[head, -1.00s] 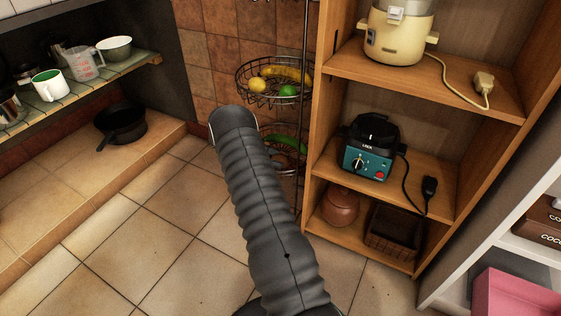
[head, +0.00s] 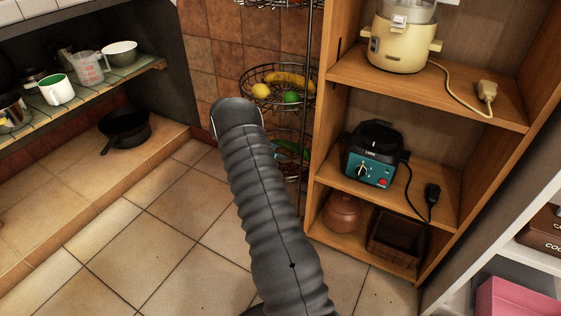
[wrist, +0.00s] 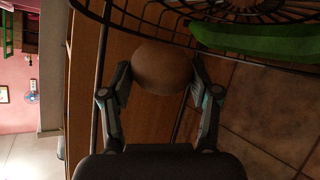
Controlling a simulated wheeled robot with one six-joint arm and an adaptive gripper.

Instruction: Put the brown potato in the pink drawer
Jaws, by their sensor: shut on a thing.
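The brown potato (wrist: 161,69) is held between the two fingers of my gripper (wrist: 160,90) in the wrist view. It sits beside the dark wire rim of a basket (wrist: 110,20); I cannot tell whether it touches the wire. In the head view my grey arm covers the gripper and the potato. The pink drawer (head: 515,297) shows in part at the lower right corner of the head view, below the white shelf on the right. Its inside is not visible.
A hanging wire basket (head: 262,103) holds a banana, a lemon and a green fruit; a lower one lies partly behind my arm. A green vegetable (wrist: 265,42) lies in the wire basket. A wooden shelf (head: 330,150) stands between the baskets and the drawer. The tiled floor is clear.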

